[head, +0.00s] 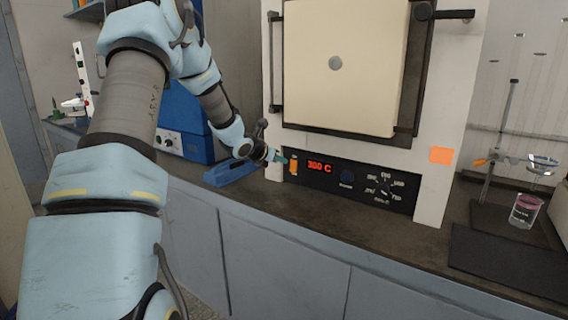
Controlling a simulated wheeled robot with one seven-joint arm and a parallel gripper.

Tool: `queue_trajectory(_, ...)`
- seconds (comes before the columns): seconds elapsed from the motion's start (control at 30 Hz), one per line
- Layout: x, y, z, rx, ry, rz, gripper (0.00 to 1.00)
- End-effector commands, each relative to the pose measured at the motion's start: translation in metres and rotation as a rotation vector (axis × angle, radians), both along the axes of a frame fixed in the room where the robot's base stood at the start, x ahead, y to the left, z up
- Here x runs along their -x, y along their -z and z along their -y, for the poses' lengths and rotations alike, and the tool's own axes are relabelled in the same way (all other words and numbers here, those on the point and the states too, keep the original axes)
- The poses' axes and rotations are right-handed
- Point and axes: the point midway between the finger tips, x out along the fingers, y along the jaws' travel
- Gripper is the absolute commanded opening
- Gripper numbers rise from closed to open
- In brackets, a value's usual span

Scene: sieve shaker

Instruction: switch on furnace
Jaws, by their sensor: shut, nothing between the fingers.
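The furnace (450,95) is a large off-white unit standing on the counter, with a closed cream door (345,100). Its black control panel (350,199) runs along the bottom front. A red display (319,167) on the panel is lit and reads about 300 C. An orange-lit switch (293,166) sits at the panel's left end. A round knob (347,177) and a dial (385,188) with markings lie to the right. My gripper (284,160) is shut and empty, its tip at the panel's left end beside the orange switch. I cannot tell whether it touches the switch.
A blue device (184,125) stands behind my arm, left of the furnace. A blue tray-like object (231,172) lies below my wrist. A beaker with pink liquid (525,210) and a stand (497,130) are at the right. The counter front (350,225) is clear.

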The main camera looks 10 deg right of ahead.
Motion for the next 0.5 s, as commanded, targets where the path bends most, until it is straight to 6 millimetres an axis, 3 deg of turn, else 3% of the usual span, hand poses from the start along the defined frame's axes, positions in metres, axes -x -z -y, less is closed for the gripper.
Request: queue_trajectory(0.5, 0.039, -0.047, -0.042, -0.001, -0.001, 0.002, 0.00)
